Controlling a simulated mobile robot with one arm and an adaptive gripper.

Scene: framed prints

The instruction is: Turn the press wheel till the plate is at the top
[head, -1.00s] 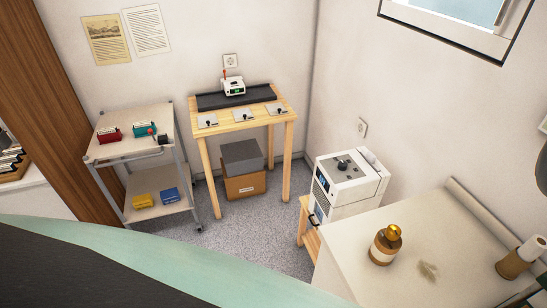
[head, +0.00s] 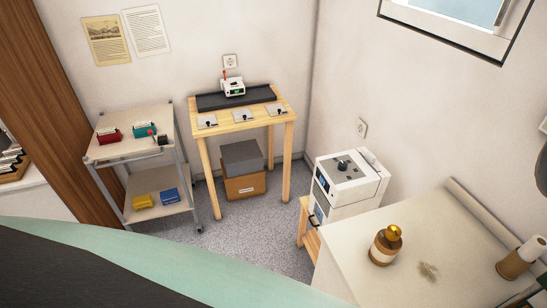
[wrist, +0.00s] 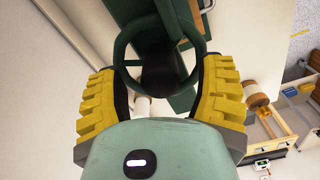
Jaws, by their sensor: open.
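The press wheel (wrist: 122,52) is a dark green ring with a black middle, in the upper centre of the wrist view. Behind it is a dark green body (wrist: 132,10), apparently the press. My gripper (wrist: 158,84) has two yellow ridged fingers, spread apart, one on each side of the wheel's lower part. I cannot tell whether the fingers touch the rim. The press plate cannot be made out in either view. At the right edge of the head view a dark rounded shape is cut off, and I cannot tell what it is.
A pale worktop (head: 350,240) with a brown bottle (head: 386,246) is at the right in the head view. Beyond it stand a white machine (head: 345,190), a wooden table (head: 240,122) and a wheeled cart (head: 118,148). Grey floor (head: 262,235) lies open between them.

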